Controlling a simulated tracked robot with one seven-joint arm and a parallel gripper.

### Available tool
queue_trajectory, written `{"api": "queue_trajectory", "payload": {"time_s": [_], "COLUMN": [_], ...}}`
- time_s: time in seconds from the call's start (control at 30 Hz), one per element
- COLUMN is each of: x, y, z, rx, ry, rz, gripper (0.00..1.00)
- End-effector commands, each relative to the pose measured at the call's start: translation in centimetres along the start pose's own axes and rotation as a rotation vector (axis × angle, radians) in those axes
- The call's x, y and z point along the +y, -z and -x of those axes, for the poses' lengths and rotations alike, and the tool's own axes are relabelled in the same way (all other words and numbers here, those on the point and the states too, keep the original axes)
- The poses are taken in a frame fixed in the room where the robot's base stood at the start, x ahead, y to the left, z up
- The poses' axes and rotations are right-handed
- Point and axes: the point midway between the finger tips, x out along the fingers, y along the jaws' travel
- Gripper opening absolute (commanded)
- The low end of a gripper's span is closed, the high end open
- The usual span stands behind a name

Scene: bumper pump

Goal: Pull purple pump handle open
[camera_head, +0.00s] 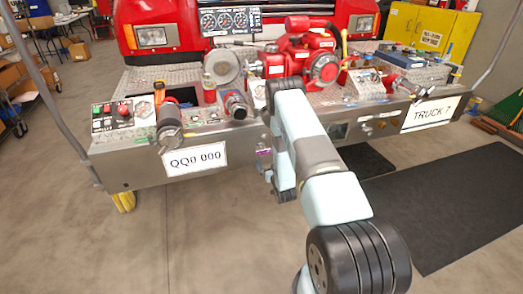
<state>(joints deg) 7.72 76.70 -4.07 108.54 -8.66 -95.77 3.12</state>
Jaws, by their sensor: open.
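A small purple handle (263,152) shows on the steel front face of the bumper, just left of my arm. It is tiny in the picture, and I cannot tell how far out it sits. My arm rises from the lower right, bends above the bumper top and comes down in front of the bumper face. My gripper (268,174) is at its lower end, just below and beside the purple handle. It is open, mostly hidden by my own arm and small. I cannot tell whether it touches the handle.
The steel bumper (130,171) carries a red pump (308,55), gauges (230,21), valves and a control panel (118,114). A plate (194,159) reads QQ0 000. Dark mats (460,200) lie at right. A grey pole rises at left. The floor in front is clear.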

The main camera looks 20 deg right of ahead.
Motion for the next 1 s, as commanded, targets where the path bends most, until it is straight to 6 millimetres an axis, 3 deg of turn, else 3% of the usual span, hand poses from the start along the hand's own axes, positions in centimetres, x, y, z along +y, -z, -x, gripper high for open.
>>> {"api": "queue_trajectory", "payload": {"time_s": [0.5, 0.7, 1.0], "x": [-0.1, 0.0, 0.0], "y": [0.0, 0.0, 0.0], "z": [-8.9, -10.7, -11.2], "rx": [0.002, 0.000, -0.001], "ry": [0.001, 0.001, 0.000], "rz": [0.000, 0.000, 0.000], "gripper": [1.00, 1.00, 1.00]}}
